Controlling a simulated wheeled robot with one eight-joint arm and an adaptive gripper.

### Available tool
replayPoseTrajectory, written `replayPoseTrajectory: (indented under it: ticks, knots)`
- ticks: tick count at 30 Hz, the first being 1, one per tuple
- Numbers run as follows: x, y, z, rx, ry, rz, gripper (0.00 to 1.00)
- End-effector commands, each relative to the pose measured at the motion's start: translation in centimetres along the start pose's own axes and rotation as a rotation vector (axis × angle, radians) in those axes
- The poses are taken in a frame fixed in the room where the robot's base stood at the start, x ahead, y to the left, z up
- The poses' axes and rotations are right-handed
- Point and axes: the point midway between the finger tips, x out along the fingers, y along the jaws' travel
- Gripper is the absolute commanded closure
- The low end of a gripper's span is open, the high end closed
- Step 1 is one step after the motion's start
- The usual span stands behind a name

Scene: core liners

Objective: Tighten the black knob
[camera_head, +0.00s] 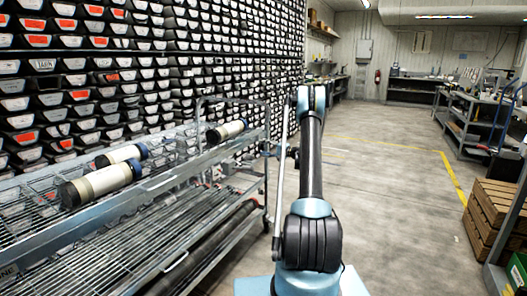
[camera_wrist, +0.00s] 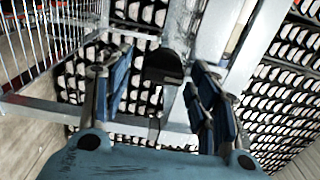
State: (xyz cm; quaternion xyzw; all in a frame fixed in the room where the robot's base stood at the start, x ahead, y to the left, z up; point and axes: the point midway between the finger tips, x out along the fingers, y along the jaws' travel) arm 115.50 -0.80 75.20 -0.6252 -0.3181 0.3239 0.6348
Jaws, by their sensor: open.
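The black knob (camera_wrist: 163,66) shows in the wrist view, against a grey metal frame (camera_wrist: 209,45) of the rack. My gripper (camera_wrist: 160,82) is open, with one blue-padded finger to the left of the knob and the other to its right. The knob appears between the fingers, toward their far ends; I cannot tell how deep it sits between them. No finger visibly touches it. In the head view my arm reaches to the rack's end, and the knob cannot be made out clearly there.
The wire-shelf rack (camera_head: 150,184) stands at the left, holding pale core liners with dark ends, such as the nearest liner (camera_head: 100,184). A wall of labelled trays (camera_head: 140,60) rises behind it. Wooden crates (camera_head: 492,216) stand at the right. The middle floor is clear.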

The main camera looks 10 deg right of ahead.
Motion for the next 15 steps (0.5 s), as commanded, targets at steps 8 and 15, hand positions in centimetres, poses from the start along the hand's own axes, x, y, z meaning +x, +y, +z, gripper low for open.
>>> replayPoseTrajectory:
  ticks: [8, 15]
  knots:
    - [-5.2, 0.1, -0.2, 0.000, 0.004, 0.000, 0.45]
    - [-9.1, 0.1, -0.1, 0.001, 0.004, 0.001, 0.45]
